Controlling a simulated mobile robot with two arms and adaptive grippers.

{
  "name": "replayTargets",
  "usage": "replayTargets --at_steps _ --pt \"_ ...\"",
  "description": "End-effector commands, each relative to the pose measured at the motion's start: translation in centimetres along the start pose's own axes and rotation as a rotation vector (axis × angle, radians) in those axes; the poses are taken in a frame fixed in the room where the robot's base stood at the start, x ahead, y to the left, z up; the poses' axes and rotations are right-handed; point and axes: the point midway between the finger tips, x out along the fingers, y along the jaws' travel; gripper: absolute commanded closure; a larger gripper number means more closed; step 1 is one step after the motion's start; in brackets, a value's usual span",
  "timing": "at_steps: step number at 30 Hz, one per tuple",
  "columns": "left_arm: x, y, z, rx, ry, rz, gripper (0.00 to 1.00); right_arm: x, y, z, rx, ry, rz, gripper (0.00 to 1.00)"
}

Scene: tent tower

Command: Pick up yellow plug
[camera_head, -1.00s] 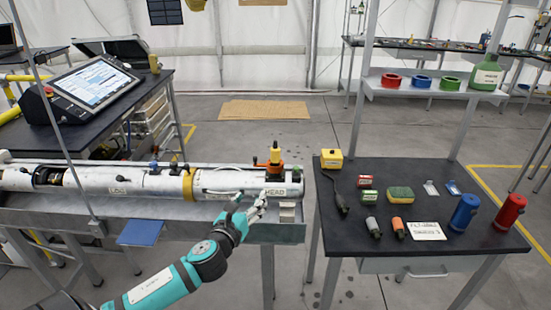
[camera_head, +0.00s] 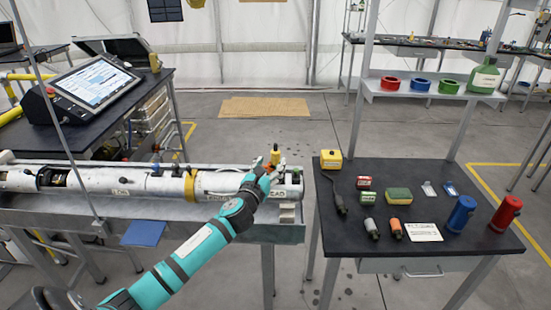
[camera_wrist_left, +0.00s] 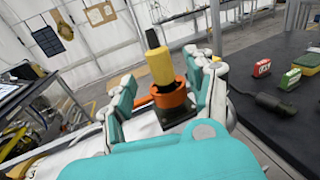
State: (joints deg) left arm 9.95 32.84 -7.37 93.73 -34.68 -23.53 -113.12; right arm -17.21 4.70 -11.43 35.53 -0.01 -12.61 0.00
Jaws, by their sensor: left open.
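The yellow plug (camera_head: 275,157) stands upright at the right end of the white tube (camera_head: 224,184), near the HEAD label. In the left wrist view the plug (camera_wrist_left: 160,66) has a black top and sits in an orange ring (camera_wrist_left: 171,96) on a dark base. My left gripper (camera_head: 262,170) is at the plug, in front of its lower part. In the left wrist view my left gripper (camera_wrist_left: 168,85) is open, its fingers on either side of the plug and ring. I cannot tell whether they touch. My right gripper is out of view.
The tube lies on a grey bench. To the right, a black table (camera_head: 395,242) holds a yellow box (camera_head: 331,159) with a cable, small boxes, a sponge, a blue canister (camera_head: 462,213) and a red one (camera_head: 506,213). A monitor (camera_head: 92,82) stands at left.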

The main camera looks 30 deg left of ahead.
Motion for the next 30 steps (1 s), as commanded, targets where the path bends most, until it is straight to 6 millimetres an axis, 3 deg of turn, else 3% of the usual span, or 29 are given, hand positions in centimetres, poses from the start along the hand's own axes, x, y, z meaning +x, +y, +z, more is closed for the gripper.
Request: replayTargets --at_steps 10,20,30 --pt "4.3 0.0 -0.2 -0.002 -0.001 0.002 0.45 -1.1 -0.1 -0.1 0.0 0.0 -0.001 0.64" --pt "4.9 -0.1 -0.4 0.0 0.0 0.0 0.45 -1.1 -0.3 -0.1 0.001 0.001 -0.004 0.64" --pt "4.9 -0.1 -0.4 0.0 0.0 0.0 0.88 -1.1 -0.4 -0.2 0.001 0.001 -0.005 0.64"
